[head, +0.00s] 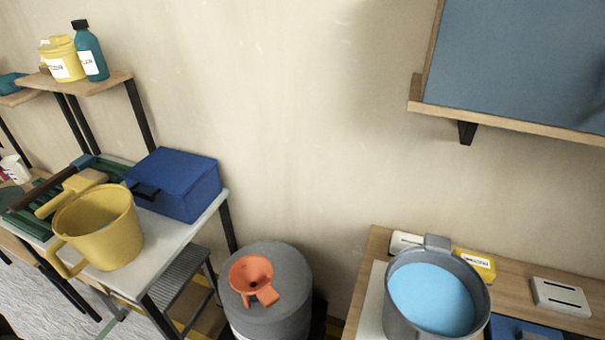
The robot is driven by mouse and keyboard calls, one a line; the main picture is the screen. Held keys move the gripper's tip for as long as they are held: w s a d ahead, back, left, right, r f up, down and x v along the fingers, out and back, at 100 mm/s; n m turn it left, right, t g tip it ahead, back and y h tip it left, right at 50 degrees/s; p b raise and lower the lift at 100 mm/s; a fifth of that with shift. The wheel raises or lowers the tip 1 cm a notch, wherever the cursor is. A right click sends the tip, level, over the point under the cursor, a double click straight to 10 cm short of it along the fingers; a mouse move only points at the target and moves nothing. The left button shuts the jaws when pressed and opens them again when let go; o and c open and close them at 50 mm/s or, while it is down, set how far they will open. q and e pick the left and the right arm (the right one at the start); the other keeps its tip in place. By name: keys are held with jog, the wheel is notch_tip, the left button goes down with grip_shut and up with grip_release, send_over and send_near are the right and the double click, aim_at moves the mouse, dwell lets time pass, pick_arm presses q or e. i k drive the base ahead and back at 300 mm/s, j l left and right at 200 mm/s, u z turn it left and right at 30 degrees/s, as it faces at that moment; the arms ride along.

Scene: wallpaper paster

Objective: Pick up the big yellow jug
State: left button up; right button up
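The big yellow jug (115,242) stands upright on the white-topped table (152,258) at the left, near its front edge. Its open mouth faces up and its handle (66,262) points to the lower left. Its inside looks empty as far as I can see. Neither of my grippers shows in the head view.
A blue box (183,183) and a wooden-handled brush (72,190) are close behind the jug. An orange funnel (253,279) sits on a grey drum (288,266) right of the table. A grey pot of blue liquid (395,313) stands on the right-hand table (379,243).

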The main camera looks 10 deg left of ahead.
aim_at(101, 223)
jog(key=k+j+u, duration=0.15)
jog(key=j+u, duration=0.25)
jog(key=k+j+u, duration=0.1)
jog(key=j+u, duration=0.6)
jog(key=u, duration=0.15)
jog(key=k, duration=0.05)
